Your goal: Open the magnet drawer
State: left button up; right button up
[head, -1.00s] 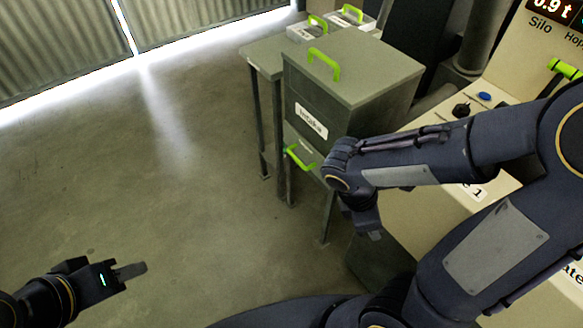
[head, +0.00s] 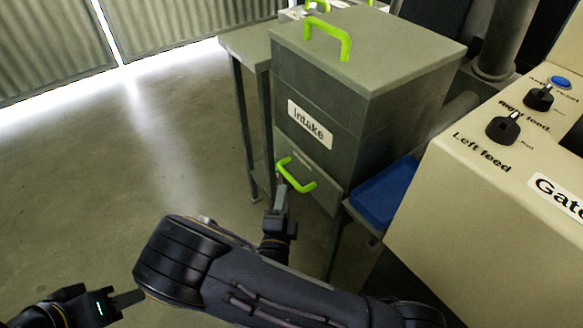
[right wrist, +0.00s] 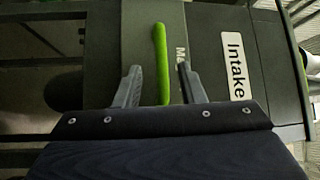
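The magnet drawer (head: 318,183) is the low grey front under the Intake box, with a bright green bar handle (head: 297,180). It looks closed. My right gripper (head: 281,186) is at the left part of this handle in the head view. In the right wrist view, my right gripper (right wrist: 160,84) is open, and the green handle (right wrist: 161,55) shows between its two fingers, with gaps on both sides. A label starting with "M" (right wrist: 182,70) is partly hidden by a finger. My left gripper (head: 128,298) is low at the left, far from the drawer; its opening is unclear.
The grey Intake box (head: 330,110) has a green lid handle (head: 330,35). A blue tray-like piece (head: 384,194) lies right of the drawer. A cream control panel (head: 480,190) with black knobs stands at the right. The floor (head: 130,160) at left is clear.

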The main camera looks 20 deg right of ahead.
aim_at(288, 174)
jog(key=b+x, duration=0.1)
jog(key=x, duration=0.6)
jog(key=shift+d+b, duration=0.15)
jog(key=shift+b, duration=0.15)
grip_shut()
